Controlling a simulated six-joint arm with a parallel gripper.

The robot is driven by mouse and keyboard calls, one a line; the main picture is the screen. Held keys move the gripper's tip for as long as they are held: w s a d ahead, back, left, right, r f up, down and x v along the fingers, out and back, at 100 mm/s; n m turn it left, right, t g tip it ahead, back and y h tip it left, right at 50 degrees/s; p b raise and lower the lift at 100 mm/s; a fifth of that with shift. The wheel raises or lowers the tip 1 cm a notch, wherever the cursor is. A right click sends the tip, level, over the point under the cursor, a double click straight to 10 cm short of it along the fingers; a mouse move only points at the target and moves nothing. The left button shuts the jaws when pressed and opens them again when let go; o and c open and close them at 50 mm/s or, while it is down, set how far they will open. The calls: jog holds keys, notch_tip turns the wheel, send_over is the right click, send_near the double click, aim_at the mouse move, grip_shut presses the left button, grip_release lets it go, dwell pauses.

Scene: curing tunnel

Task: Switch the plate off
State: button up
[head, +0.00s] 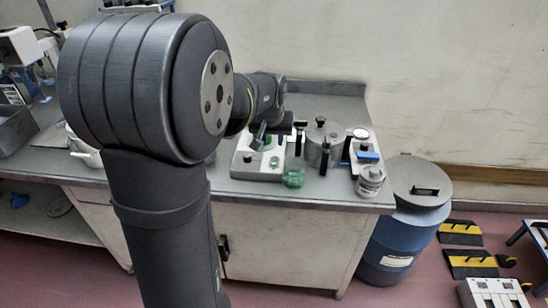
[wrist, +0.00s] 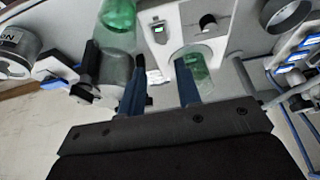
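The plate is a white unit (head: 243,169) on the bench in the head view, partly hidden by my arm. In the wrist view its white panel (wrist: 181,27) shows a small green-lit display (wrist: 159,29) and a black round knob (wrist: 208,22). A glass with green liquid (wrist: 197,68) stands at the panel, partly behind one finger. My gripper (wrist: 159,90) is open, its two blue fingers apart with nothing held between them. In the head view my gripper (head: 272,132) is low over the plate, and its fingertips are hard to make out.
A beaker of green liquid (head: 293,173) stands close to the plate, also at the wrist view's top left (wrist: 117,14). A grey lidded vessel (head: 322,143) and a labelled jar (head: 370,182) stand to the right. A blue drum (head: 403,235) stands beside the bench.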

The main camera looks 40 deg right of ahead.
aim_at(274, 161)
jog(key=x, duration=1.2)
